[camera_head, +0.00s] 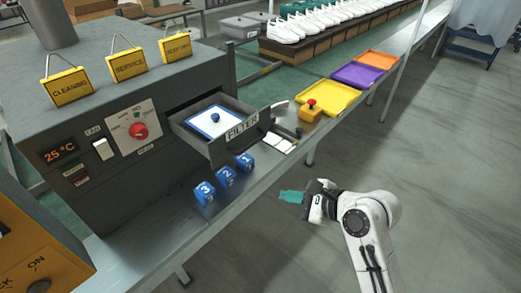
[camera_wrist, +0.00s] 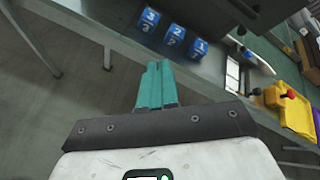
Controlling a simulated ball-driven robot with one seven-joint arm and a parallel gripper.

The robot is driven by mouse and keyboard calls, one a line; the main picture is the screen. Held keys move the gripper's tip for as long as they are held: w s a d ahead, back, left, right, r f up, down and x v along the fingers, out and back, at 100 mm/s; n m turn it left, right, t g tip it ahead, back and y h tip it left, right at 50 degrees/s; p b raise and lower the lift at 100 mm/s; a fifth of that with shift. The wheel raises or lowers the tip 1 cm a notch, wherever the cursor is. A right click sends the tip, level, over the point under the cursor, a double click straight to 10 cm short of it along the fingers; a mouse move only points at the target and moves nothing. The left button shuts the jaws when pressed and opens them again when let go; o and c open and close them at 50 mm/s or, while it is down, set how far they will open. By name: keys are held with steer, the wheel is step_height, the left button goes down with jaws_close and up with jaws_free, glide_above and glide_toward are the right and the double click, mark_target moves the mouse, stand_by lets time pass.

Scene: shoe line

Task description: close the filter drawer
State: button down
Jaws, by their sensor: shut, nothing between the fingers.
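The filter drawer (camera_head: 238,138) sticks out of the grey machine (camera_head: 100,110), open, with its dark front labelled FILTER. A white filter with a blue edge and a blue knob (camera_head: 215,120) lies inside it. My gripper (camera_head: 290,197) is in front of the bench and to the lower right of the drawer, apart from it. Its teal fingers (camera_wrist: 155,85) are together with nothing between them. In the wrist view the fingers point towards the bench edge, and the drawer is at most partly seen at the top right.
Blue numbered blocks (camera_head: 204,192) stand on the metal bench (camera_head: 185,225) just before the drawer. A yellow box with a red button (camera_head: 311,110) and yellow, purple and orange trays (camera_head: 333,97) lie to its right. The floor (camera_head: 430,150) around my arm is clear.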

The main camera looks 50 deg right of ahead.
steer(key=w+d+r+m+t+h, duration=0.1)
steer(key=w+d+r+m+t, duration=0.1)
steer(key=d+r+m+t, duration=0.45)
steer(key=w+a+f+m+g+p, duration=0.1)
steer(key=w+f+m+g, duration=0.1)
steer(key=w, duration=1)
steer(key=shift+w+a+f+g, duration=0.4)
steer(key=shift+f+g, duration=0.05)
steer(key=shift+f, duration=0.05)
